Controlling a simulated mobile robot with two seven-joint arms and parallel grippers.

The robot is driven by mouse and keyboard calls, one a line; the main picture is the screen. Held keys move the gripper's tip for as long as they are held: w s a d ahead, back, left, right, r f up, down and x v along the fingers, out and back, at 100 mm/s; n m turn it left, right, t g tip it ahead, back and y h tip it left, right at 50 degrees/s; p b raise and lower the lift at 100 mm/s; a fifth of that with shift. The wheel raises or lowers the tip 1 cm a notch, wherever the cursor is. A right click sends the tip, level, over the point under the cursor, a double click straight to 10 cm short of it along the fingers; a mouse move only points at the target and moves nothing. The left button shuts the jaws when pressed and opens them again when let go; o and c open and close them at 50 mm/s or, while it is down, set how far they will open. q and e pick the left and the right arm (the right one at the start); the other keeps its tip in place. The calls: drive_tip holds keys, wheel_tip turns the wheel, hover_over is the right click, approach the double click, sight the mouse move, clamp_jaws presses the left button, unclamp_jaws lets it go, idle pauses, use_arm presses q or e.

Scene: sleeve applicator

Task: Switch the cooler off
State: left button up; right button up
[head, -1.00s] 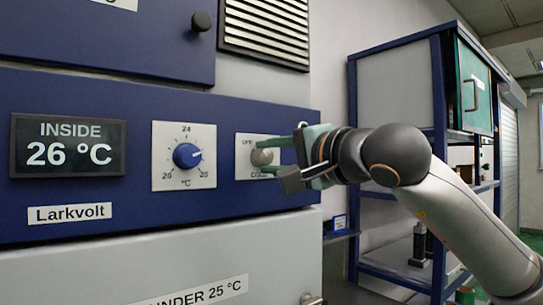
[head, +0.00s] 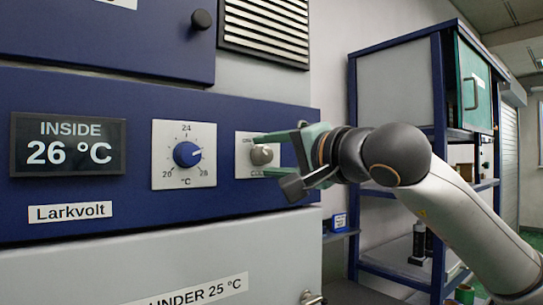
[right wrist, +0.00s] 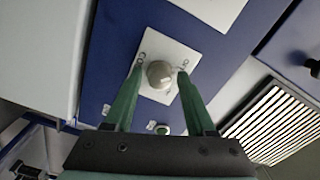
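The cooler's front shows a blue panel (head: 90,205) with a display (head: 68,145) reading INSIDE 26 °C. A round grey switch knob (head: 262,155) sits on a pale plate at the panel's right end, and it also shows in the right wrist view (right wrist: 160,74). The small lettering on its plate is hard to read. My right gripper (head: 258,159) is open, with one green finger on each side of the knob. In the right wrist view, my right gripper (right wrist: 160,73) shows gaps between both fingers and the knob. My left gripper is out of view.
A blue temperature dial (head: 187,155) is left of the switch. A vent grille (head: 265,32) is above. A blue shelf unit (head: 437,90) with a green-doored cabinet (head: 474,85) stands at the right, behind my arm.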

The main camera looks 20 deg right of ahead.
drive_tip(key=shift+o, duration=0.8)
drive_tip(key=shift+s+d, duration=0.1)
drive_tip(key=shift+s, duration=0.1)
drive_tip(key=b+v, duration=0.3)
drive_tip(key=v, duration=0.9)
